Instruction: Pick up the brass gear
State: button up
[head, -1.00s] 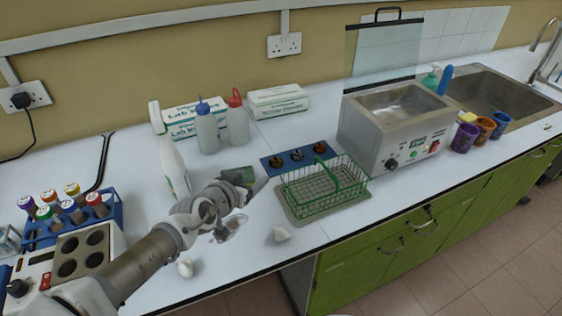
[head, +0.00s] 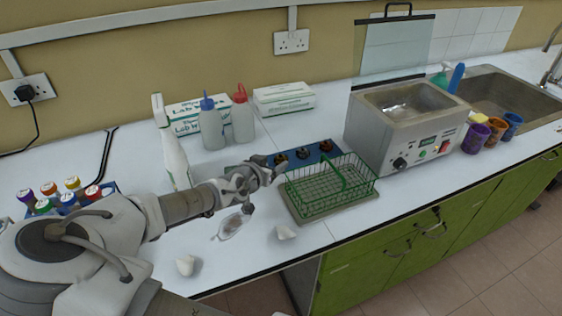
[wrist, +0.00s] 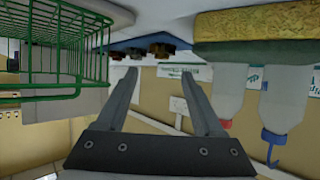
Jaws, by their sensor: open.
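Three small gears sit in a row on a blue mat (head: 314,152) behind the green wire basket. The left gear (head: 281,160) and right gear (head: 326,146) look brownish; the middle gear (head: 303,153) looks darker. I cannot tell for certain which is brass. In the wrist view the gears (wrist: 160,50) show beyond the fingers, with the mat's edge (wrist: 118,45). My gripper (head: 274,170) is just left of the left gear, beside the basket. In the wrist view my gripper (wrist: 162,80) has its fingers apart, with nothing between them.
The green wire basket (head: 330,187) stands close on the right; it also shows in the wrist view (wrist: 60,50). A yellow and green sponge (wrist: 250,28) and squeeze bottles (wrist: 285,100) are close on the other side. A steel bath (head: 405,130) stands beyond the basket.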

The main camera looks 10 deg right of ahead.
aim_at(280, 158)
jog(key=shift+b+x, duration=0.3)
jog(key=shift+x, duration=3.05)
jog(key=shift+a+f, duration=0.2)
jog(key=shift+c, duration=0.2)
grip_shut()
